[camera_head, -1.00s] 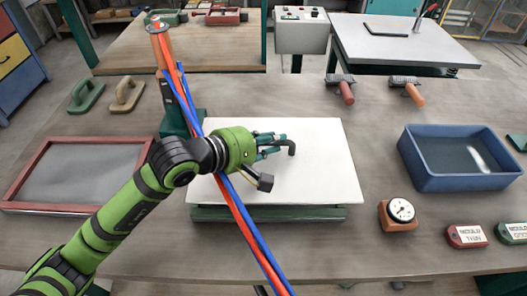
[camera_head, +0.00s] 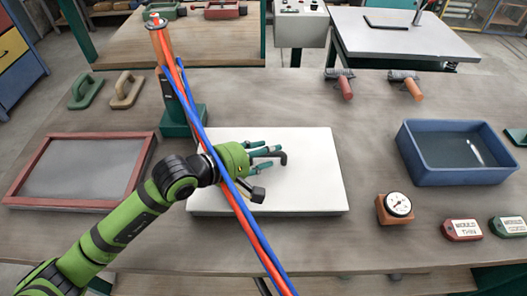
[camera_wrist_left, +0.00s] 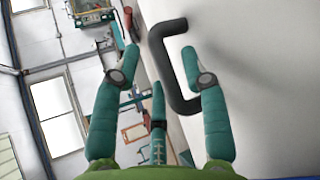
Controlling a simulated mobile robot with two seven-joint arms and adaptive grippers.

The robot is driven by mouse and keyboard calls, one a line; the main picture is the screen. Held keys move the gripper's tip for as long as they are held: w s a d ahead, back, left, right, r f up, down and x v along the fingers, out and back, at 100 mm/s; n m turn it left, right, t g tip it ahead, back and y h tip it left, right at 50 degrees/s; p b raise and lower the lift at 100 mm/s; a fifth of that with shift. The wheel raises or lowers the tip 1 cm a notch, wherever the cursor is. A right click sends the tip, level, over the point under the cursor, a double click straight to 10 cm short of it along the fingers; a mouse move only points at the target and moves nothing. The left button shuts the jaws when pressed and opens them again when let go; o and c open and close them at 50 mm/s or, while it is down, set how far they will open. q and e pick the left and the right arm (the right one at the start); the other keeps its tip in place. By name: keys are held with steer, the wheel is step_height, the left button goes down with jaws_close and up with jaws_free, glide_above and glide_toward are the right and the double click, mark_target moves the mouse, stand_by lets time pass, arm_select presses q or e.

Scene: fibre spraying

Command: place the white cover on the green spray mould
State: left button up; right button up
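The white cover (camera_head: 305,185) lies flat near the middle of the bench, with a dark bent handle (camera_head: 282,157) on its top. The handle also shows in the left wrist view (camera_wrist_left: 166,68). The green spray mould is hidden under the cover; I cannot see its body now. My left gripper (camera_head: 266,156) is at the handle. Its teal fingers are spread, with the handle between them, nearer the right-hand finger in the wrist view, and a gap to the left-hand one. My right gripper is not in view.
Red and blue hoses (camera_head: 218,165) hang across my left arm from a post on a green base (camera_head: 184,122). A red-framed tray (camera_head: 143,165) is at left. A blue tub (camera_head: 405,160), a gauge (camera_head: 398,205) and label blocks (camera_head: 462,230) are at right.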

arm_select(q)
steer(key=shift+r, duration=0.2)
steer(key=shift+s+a, duration=0.15)
steer(key=shift+a, duration=0.1)
steer(key=b+v, duration=0.2)
steer(key=v, duration=0.8)
steer(key=shift+s+a+b, duration=0.2)
steer(key=shift+a+b, duration=0.1)
steer(key=shift+b, duration=0.05)
steer(key=shift+s+a+r, duration=0.2)
steer(key=shift+s+r, duration=0.05)
steer(key=shift+r, duration=0.05)
stand_by(0.3)
